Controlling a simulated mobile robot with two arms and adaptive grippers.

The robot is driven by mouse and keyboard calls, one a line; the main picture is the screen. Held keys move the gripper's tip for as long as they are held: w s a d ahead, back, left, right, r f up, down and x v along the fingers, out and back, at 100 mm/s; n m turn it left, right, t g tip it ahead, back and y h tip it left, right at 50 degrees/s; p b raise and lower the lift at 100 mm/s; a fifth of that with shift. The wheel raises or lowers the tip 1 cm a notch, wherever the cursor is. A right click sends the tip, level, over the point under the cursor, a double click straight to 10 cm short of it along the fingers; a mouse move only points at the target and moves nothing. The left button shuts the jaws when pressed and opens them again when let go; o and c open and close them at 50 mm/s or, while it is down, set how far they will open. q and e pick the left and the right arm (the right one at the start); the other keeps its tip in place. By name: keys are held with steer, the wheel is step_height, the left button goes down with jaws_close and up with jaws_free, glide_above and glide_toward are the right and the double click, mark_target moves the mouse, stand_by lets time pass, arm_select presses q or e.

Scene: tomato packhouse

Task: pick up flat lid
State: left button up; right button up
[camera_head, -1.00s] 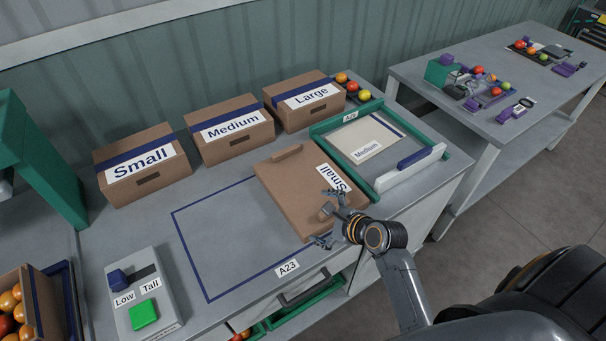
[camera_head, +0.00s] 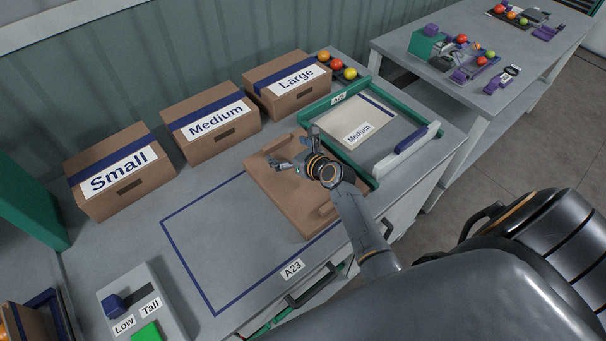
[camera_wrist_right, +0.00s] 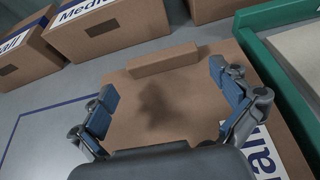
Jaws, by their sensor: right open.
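The flat lid (camera_head: 274,190) is a brown board with a raised strip at its far end and another at its near end. My right gripper (camera_head: 296,149) is over the far half of the lid. In the right wrist view the gripper (camera_wrist_right: 168,103) is open, its two fingers spread above the lid (camera_wrist_right: 140,122), short of the far strip (camera_wrist_right: 164,60). Its shadow falls on the lid. I cannot tell whether the fingertips touch it. The lid's "Small" label is largely hidden by my arm. My left gripper is not in view.
Small (camera_head: 131,196), Medium (camera_head: 222,148) and Large (camera_head: 302,98) boxes stand behind. The green frame (camera_head: 345,159) holding a Medium sheet (camera_head: 343,124) borders the lid's right. A Low/Tall switch box (camera_head: 168,305) stands front left.

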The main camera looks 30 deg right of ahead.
mark_target(278, 144)
steer(key=shift+x, duration=0.9)
steer(key=x, duration=0.3)
steer(key=shift+w+d, duration=0.1)
steer(key=shift+d, duration=0.05)
steer(key=shift+w, duration=0.15)
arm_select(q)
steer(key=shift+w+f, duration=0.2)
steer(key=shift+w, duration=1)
arm_select(e)
steer(key=c, duration=0.8)
